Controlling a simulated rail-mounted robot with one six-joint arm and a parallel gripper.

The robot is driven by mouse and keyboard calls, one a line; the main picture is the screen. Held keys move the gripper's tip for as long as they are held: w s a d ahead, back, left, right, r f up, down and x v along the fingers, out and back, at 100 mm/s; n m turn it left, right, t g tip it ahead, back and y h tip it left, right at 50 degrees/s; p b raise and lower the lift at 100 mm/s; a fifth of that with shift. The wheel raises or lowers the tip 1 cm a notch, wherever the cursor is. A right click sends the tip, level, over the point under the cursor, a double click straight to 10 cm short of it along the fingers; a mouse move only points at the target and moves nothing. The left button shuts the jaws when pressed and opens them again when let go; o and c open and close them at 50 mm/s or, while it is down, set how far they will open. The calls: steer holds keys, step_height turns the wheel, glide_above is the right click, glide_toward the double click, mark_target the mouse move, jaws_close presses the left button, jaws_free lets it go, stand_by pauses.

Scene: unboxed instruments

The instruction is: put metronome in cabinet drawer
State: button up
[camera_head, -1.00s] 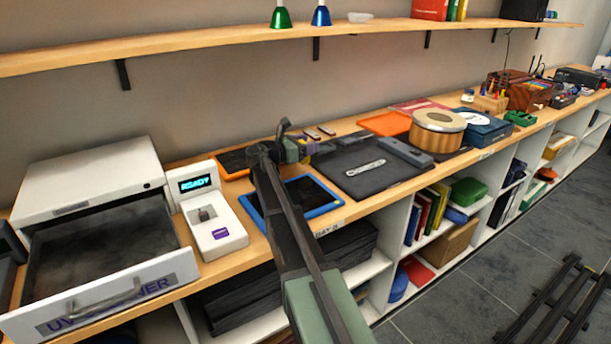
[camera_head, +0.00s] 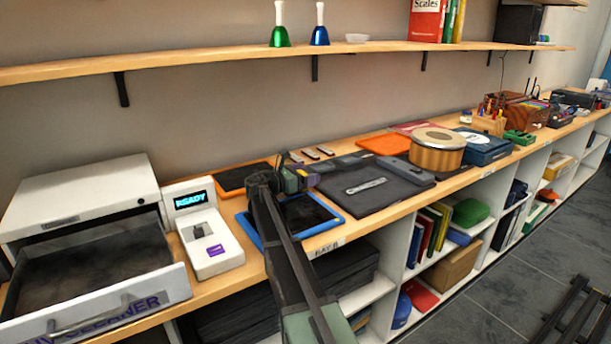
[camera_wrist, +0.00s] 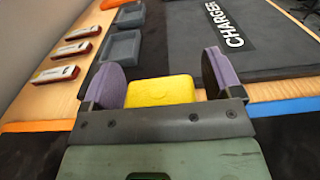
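My gripper (camera_wrist: 162,78) has its two purple pads on either side of a small yellow block (camera_wrist: 160,91), which looks clasped between them. This block may be the metronome; no dial or label shows on it. In the head view my gripper (camera_head: 300,180) is above the bench, over the far edge of a blue-framed tablet. The white cabinet (camera_head: 80,195) marked UV CLEANER stands at the left. Its drawer (camera_head: 95,312) is pulled open toward the front, and its dark inside looks empty. My gripper is well right of it.
A white device reading READY (camera_head: 205,240) stands between the cabinet and the blue tablet (camera_head: 330,214). A dark charger mat (camera_head: 370,190), a drum (camera_head: 437,155) and several harmonicas lie to the right. A shelf with two bells (camera_head: 280,37) hangs above.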

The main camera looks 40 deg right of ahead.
steer(key=shift+r, duration=0.1)
steer(key=shift+a, duration=0.2)
steer(key=a, duration=0.3)
steer(key=shift+w+a, duration=0.1)
steer(key=shift+a, duration=0.2)
steer(key=c, duration=0.4)
steer(key=shift+o, duration=0.2)
steer(key=shift+r, duration=0.1)
